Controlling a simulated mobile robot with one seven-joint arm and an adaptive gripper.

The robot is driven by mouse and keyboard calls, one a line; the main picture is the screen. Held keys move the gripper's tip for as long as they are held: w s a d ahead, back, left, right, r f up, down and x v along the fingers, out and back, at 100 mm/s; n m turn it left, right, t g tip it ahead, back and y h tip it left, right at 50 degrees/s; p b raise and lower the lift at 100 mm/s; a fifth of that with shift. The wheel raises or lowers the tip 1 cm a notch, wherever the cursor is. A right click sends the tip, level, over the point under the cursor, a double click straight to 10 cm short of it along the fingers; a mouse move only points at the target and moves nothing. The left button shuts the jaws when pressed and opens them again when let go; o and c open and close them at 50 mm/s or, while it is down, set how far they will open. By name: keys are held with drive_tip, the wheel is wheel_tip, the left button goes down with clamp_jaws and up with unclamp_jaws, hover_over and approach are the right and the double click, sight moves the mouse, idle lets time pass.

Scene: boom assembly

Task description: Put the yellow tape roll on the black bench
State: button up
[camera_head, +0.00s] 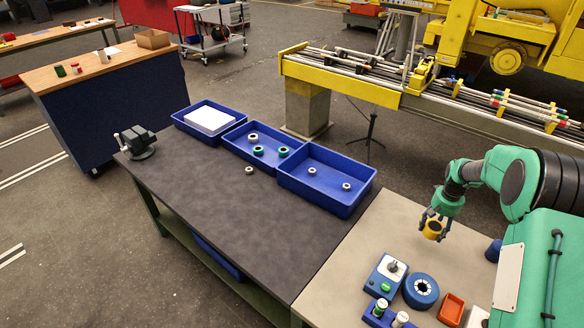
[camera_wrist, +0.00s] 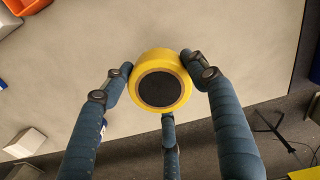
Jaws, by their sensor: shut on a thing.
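The yellow tape roll (camera_head: 432,230) is held in my gripper (camera_head: 434,224) above the light grey table at the right. In the wrist view the tape roll (camera_wrist: 160,80) has a dark centre and sits between the fingers of my gripper (camera_wrist: 160,84), which are shut on it. The black bench (camera_head: 215,210) is to the left of my gripper, with a dark top and a green frame. The gripper with the roll is apart from the bench.
Blue bins (camera_head: 322,190) with rings line the bench's back edge. A vise (camera_head: 136,142) stands at its far left corner, and a loose ring (camera_head: 249,171) lies near the bins. The grey table (camera_head: 375,238) carries a blue roll (camera_head: 421,290) and an orange tray (camera_head: 452,309). The bench's middle is clear.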

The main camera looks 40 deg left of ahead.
drive_tip(key=shift+n, duration=0.7)
drive_tip(key=s+a+f, duration=0.1)
drive_tip(key=s+a, duration=0.7)
drive_tip(key=a, duration=0.2)
drive_tip(key=s+a+f+b, duration=0.1)
drive_tip(key=s+a, duration=0.7)
drive_tip(key=a, duration=0.3)
drive_tip(key=s+a+f, duration=0.1)
drive_tip(key=s+a, duration=0.8)
drive_tip(key=a, duration=0.2)
drive_tip(key=shift+s+a, duration=0.1)
drive_tip(key=shift+a, duration=0.05)
drive_tip(key=shift+n, duration=0.3)
drive_tip(key=s+a, duration=0.2)
drive_tip(key=s, duration=0.2)
drive_tip(key=s+a, duration=0.3)
drive_tip(key=s, duration=0.1)
drive_tip(key=s+a+f, duration=0.1)
drive_tip(key=s+a, duration=0.1)
drive_tip(key=s, duration=0.2)
drive_tip(key=shift+a+b, duration=0.25)
drive_tip(key=shift+b, duration=0.1)
drive_tip(key=shift+f, duration=0.1)
hover_over(285, 228)
drive_tip(key=shift+w+f, duration=0.1)
drive_tip(key=shift+f, duration=0.6)
drive_tip(key=shift+f+b, duration=0.4)
drive_tip(key=shift+f, duration=1.4)
